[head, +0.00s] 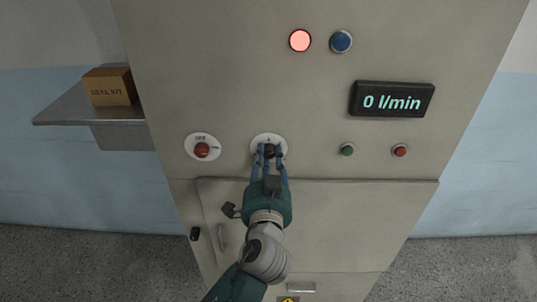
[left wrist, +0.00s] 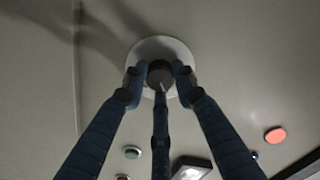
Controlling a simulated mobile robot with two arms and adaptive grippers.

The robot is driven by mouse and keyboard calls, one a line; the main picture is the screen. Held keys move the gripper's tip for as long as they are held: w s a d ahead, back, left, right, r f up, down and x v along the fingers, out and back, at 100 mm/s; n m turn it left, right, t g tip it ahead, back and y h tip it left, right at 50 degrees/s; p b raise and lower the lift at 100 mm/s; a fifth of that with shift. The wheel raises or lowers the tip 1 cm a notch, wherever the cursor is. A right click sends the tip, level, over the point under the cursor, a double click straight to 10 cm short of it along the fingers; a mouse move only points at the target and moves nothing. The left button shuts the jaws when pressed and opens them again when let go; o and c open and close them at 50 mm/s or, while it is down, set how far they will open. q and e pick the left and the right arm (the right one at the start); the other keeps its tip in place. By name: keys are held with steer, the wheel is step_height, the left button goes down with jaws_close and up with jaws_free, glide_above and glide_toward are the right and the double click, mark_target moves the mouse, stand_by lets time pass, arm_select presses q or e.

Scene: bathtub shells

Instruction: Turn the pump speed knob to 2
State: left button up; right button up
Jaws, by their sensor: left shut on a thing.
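The pump speed knob (head: 269,151) is a dark round knob on a white dial plate (head: 268,139) in the middle of the grey cabinet front. My left gripper (head: 268,154) is at the knob, its blue fingers shut around it. In the left wrist view the dark knob (left wrist: 160,74) sits between the fingertips of the gripper (left wrist: 160,80), with a pale mark on its face, on the white plate (left wrist: 178,48). The dial's numbers are mostly hidden or too small to read. My right gripper is not in view.
A red knob (head: 201,149) on a plate marked OFF is left of the dial. A green button (head: 347,149) and a red button (head: 400,150) are to the right. The display (head: 392,99) reads 0 l/min. A lit red lamp (head: 300,40) and blue button (head: 341,41) are above.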

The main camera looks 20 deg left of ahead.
arm_select(q)
steer(key=shift+r+m, duration=0.15)
steer(key=shift+m, duration=0.45)
steer(key=o, duration=1.2)
steer(key=shift+c, duration=0.2)
steer(key=v, duration=1.2)
